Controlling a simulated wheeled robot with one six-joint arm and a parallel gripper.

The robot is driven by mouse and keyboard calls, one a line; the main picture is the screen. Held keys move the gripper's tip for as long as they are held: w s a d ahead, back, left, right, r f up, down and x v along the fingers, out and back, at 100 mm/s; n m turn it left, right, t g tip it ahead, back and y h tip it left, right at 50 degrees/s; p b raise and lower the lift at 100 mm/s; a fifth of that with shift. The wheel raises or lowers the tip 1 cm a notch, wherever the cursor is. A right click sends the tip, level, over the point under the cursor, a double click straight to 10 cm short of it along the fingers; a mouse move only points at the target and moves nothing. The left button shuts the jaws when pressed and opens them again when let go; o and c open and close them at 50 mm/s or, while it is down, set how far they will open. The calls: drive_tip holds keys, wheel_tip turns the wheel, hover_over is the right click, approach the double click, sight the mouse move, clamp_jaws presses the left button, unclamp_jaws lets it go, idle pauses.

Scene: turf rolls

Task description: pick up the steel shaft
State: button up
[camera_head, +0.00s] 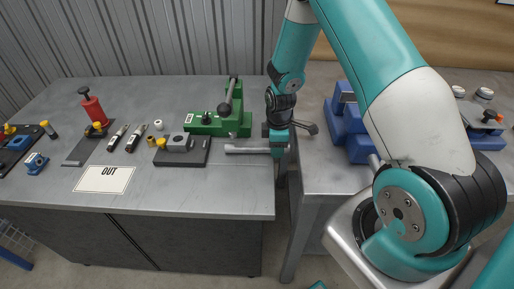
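The steel shaft (248,149) is a plain grey rod lying roughly level across the right end of the left workbench, in front of the green press. Its right end meets my gripper (279,149), which points down at the bench's right edge. The fingers overlap the shaft's right part in this view. They are too small and partly hidden to tell whether they are closed on it, and I cannot tell whether the shaft touches the bench top.
The green press (219,122) stands just behind the shaft. A dark fixture plate (183,152) lies to its left, with a white OUT card (104,179) farther left. A blue vise (353,130) stands on the right bench. A narrow gap separates the benches. Bare bench lies in front of the shaft.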

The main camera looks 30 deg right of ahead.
clamp_jaws()
drive_tip(key=shift+r, duration=0.15)
